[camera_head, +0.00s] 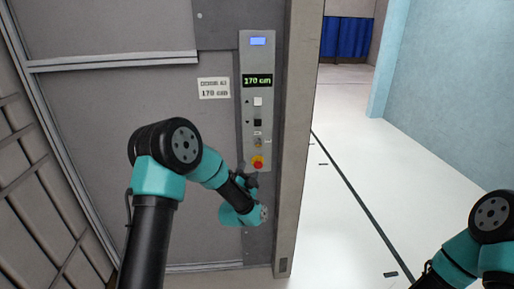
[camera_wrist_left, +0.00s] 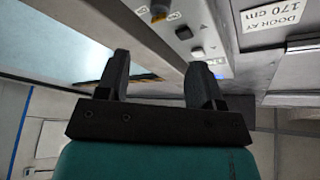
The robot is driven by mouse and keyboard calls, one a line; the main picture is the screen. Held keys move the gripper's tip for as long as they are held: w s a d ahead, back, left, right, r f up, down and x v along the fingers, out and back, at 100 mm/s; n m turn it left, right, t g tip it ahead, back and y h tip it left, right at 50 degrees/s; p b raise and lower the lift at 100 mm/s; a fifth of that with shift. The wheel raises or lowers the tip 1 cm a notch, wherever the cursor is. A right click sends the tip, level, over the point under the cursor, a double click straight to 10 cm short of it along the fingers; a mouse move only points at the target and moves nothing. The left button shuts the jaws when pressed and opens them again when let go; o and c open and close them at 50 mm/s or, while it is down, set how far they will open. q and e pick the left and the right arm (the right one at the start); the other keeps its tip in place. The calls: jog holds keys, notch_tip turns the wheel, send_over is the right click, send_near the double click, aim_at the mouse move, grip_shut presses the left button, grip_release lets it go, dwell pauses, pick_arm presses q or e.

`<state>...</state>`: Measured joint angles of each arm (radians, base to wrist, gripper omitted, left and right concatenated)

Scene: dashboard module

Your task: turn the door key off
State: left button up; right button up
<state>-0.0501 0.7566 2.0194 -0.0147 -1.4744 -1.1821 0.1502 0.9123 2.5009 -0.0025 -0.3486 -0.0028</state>
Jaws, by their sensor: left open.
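The door key switch (camera_head: 258,142) is a small brass-coloured part on the grey control panel (camera_head: 246,75), between the black button and the red emergency stop. My left gripper (camera_head: 250,180) is just below the red stop and in front of the panel's lower end. In the left wrist view its two dark fingers (camera_wrist_left: 160,78) are apart, with nothing between them. The fingers are clear of the key. My right gripper is out of view.
The red emergency stop (camera_head: 258,162) on a yellow base sits close above my left gripper. A white button (camera_head: 258,101) and a black button (camera_head: 257,122) are higher up. A sign (camera_head: 214,88) is left of the panel. The floor right of the post (camera_head: 299,120) is free.

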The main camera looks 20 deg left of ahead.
aim_at(258, 145)
pick_arm(q)
jog(key=x, duration=1.3)
jog(key=shift+w, duration=0.3)
jog(key=c, duration=0.9)
